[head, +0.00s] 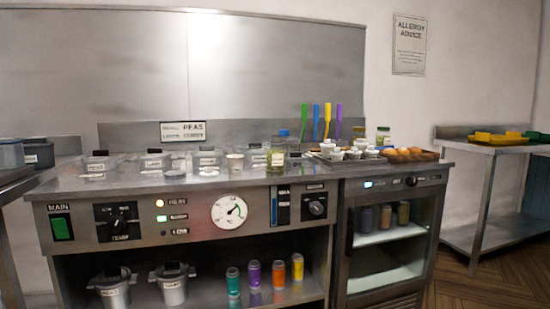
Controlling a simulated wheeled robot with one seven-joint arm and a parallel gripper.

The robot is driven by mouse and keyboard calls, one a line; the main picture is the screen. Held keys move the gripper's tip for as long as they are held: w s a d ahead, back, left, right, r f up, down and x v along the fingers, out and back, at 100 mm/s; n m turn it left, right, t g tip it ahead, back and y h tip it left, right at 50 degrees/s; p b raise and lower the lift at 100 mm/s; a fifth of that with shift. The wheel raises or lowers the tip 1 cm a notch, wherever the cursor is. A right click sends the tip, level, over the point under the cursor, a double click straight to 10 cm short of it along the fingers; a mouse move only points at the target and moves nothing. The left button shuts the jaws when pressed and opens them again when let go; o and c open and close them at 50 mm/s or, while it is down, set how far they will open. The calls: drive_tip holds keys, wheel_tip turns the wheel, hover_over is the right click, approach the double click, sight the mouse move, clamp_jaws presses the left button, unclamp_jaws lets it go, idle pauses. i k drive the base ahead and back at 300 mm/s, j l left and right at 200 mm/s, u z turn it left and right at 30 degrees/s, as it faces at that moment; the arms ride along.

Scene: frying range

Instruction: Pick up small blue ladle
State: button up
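Several bright handles stand upright in a row at the back of the range counter in the head view. The blue handle (316,121) is second from the left, between a green handle (304,121) and a yellow one (327,121). A purple handle (339,121) stands at the right end. The lower ends are hidden behind items on the counter, so I cannot tell the ladle's bowl or size. My gripper is not in view.
White cups (335,154) and a tray of brown round items (409,155) stand in front and right of the handles. A blue-capped bottle (276,157) stands left. Lidded clear containers (153,161) line the back. The counter's front strip (130,185) is mostly clear.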

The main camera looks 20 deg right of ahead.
sight(316, 108)
drive_tip(key=i+l+z, duration=0.2)
drive_tip(key=i+l, duration=0.15)
drive_tip(key=i+l+z, duration=0.2)
drive_tip(key=i, duration=0.35)
drive_tip(key=l, duration=0.1)
